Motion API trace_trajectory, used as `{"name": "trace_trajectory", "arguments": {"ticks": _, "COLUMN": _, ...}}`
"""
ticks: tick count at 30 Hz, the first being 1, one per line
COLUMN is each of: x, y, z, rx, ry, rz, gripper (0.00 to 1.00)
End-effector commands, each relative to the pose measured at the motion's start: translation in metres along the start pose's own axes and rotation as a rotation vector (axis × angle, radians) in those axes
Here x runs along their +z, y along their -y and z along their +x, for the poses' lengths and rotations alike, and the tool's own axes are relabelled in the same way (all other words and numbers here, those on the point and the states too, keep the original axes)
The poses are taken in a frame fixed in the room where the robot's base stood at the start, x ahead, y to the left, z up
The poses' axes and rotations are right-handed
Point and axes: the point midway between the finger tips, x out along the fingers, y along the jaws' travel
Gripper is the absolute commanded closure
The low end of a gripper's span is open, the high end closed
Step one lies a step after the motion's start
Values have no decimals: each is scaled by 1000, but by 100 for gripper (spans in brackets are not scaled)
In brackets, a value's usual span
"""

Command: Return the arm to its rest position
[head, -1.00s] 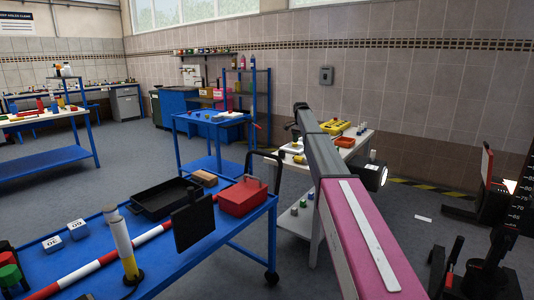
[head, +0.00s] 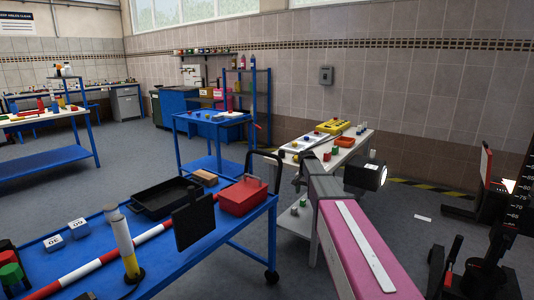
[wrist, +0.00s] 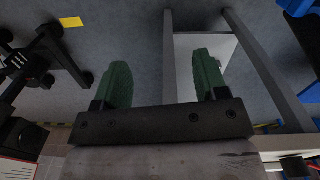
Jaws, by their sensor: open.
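My gripper (wrist: 163,82) shows in the wrist view with its two green fingers wide apart and nothing between them. Grey floor and part of a pale shelf in a grey frame lie beyond the fingers. In the head view my arm (head: 365,250), with a pink and grey link, reaches from the lower right toward the white table (head: 347,157). The fingers cannot be made out clearly in the head view.
A blue table (head: 205,255) at the left bears a red toolbox (head: 243,196), a black tray (head: 165,197) and a yellow-white cylinder (head: 123,243). Black wheeled equipment (head: 488,270) stands at the right. A yellow case (head: 334,127) lies on the white table. Open floor lies between the white table and the equipment.

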Motion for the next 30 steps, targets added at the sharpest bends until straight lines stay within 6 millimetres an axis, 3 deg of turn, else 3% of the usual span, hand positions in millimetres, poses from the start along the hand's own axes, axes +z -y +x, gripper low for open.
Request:
{"name": "trace_trajectory", "arguments": {"ticks": 1, "x": 40, "y": -22, "z": 18, "rx": 0, "ry": 3, "rz": -37, "gripper": 34}}
{"name": "trace_trajectory", "arguments": {"ticks": 9, "x": 183, "y": -98, "z": 88, "rx": -12, "ry": -5, "rz": -269, "gripper": 34}}
{"name": "trace_trajectory", "arguments": {"ticks": 15, "x": 270, "y": -144, "z": 114, "rx": -19, "ry": -13, "rz": -415, "gripper": 34}}
{"name": "trace_trajectory", "arguments": {"ticks": 18, "x": 295, "y": -157, "z": 120, "rx": -22, "ry": -16, "rz": -460, "gripper": 34}}
{"name": "trace_trajectory", "arguments": {"ticks": 21, "x": 306, "y": -163, "z": 122, "rx": -23, "ry": -19, "rz": -485, "gripper": 34}}
{"name": "trace_trajectory", "arguments": {"ticks": 30, "x": 306, "y": -163, "z": 124, "rx": -24, "ry": -20, "rz": -493, "gripper": 34}}
